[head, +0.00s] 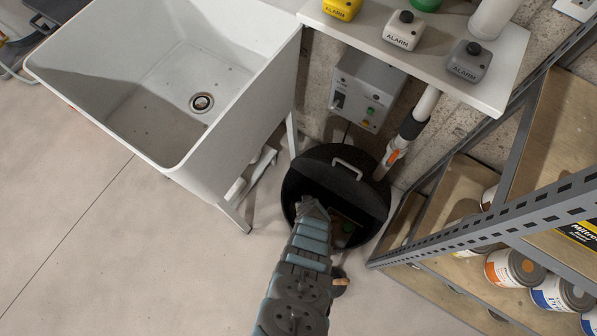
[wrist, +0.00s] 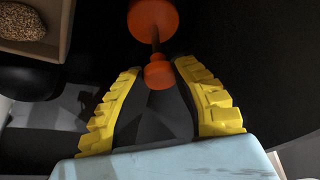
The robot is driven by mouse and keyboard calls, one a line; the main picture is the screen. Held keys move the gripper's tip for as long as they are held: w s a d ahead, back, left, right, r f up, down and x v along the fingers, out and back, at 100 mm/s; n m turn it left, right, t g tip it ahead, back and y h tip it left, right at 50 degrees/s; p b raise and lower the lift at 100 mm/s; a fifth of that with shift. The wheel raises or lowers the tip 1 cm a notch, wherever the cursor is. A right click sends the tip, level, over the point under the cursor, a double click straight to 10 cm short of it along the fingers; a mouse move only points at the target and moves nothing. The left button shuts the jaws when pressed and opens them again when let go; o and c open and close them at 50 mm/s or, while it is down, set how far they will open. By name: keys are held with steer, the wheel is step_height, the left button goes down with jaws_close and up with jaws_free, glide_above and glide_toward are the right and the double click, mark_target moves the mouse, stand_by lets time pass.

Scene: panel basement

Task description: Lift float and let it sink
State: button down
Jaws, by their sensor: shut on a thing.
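The float is an orange-red piece (wrist: 153,20) on a dark rod, with a smaller orange knob (wrist: 158,74) at the rod's near end. My gripper (wrist: 155,75) has yellow ridged fingers, and their tips close on the small knob from both sides. In the head view my arm reaches down into the round black sump pit (head: 287,195). The fingers and the float are hidden there. A half-round black lid (head: 335,180) with a light handle covers the pit's back part. The pit is dark inside, and I cannot tell the water level.
A white sink (head: 226,150) on legs stands left of the pit. A metal shelf (head: 470,226) with paint cans stands close on the right. A grey control box (head: 366,90) and a pipe (head: 397,150) are behind. Alarm units (head: 404,30) sit on the ledge above.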

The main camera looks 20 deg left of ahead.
steer(key=shift+r+p, duration=1.55)
steer(key=shift+r, duration=0.5)
steer(key=c, duration=0.7)
jaws_free()
steer(key=shift+s+d+f, duration=0.15)
steer(key=shift+s, duration=0.1)
steer(key=shift+s+d, duration=0.1)
steer(key=shift+d, duration=0.1)
steer(key=shift+r, duration=0.4)
